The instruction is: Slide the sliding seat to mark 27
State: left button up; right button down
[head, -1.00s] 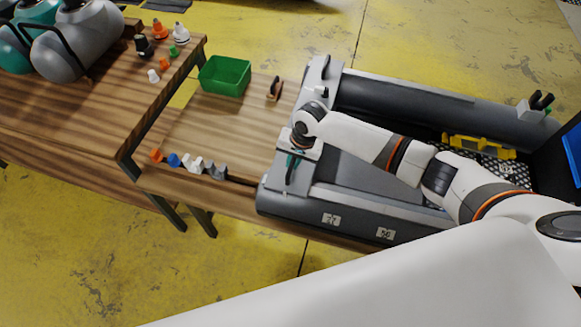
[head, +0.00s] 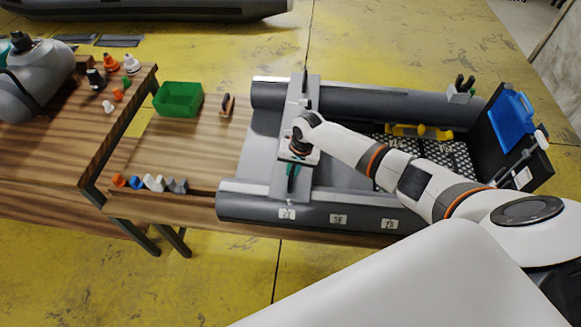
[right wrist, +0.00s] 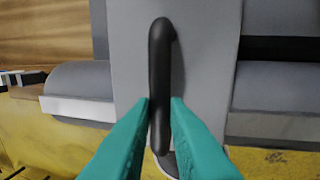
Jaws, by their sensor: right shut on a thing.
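The sliding seat (head: 281,187) is a grey plank lying across both tubes of the grey boat (head: 250,207), near the boat's left end. In the right wrist view the seat (right wrist: 208,60) fills the middle, with a black bar handle (right wrist: 160,60) on it. My right gripper (head: 293,172) is shut on this handle near the seat's near end; its teal fingers (right wrist: 160,105) lie on both sides of it. Three white mark labels are on the near tube. The seat's near end stands about above the leftmost label (head: 287,214), whose number is too small to read surely. My left gripper is out of view.
A middle label (head: 338,219) and a right label (head: 389,224) lie further along the tube. A yellow part (head: 418,131) and a blue item (head: 512,120) are at the boat's right. A green bin (head: 179,99) and small coloured pieces (head: 154,183) lie on the left.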

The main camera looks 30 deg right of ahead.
jog(key=shift+a, duration=0.1)
jog(key=c, duration=1.4)
grip_release()
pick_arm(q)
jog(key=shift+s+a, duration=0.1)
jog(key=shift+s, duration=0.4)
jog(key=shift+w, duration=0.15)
pick_arm(e)
jog(key=shift+r, duration=0.1)
jog(key=shift+r, duration=0.25)
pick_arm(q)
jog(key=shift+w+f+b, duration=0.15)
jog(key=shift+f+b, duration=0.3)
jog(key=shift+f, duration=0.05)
pick_arm(e)
notch_tip(320, 180, up, 11)
jog(key=s+d, duration=0.1)
jog(key=d, duration=0.1)
jog(key=shift+s, duration=0.15)
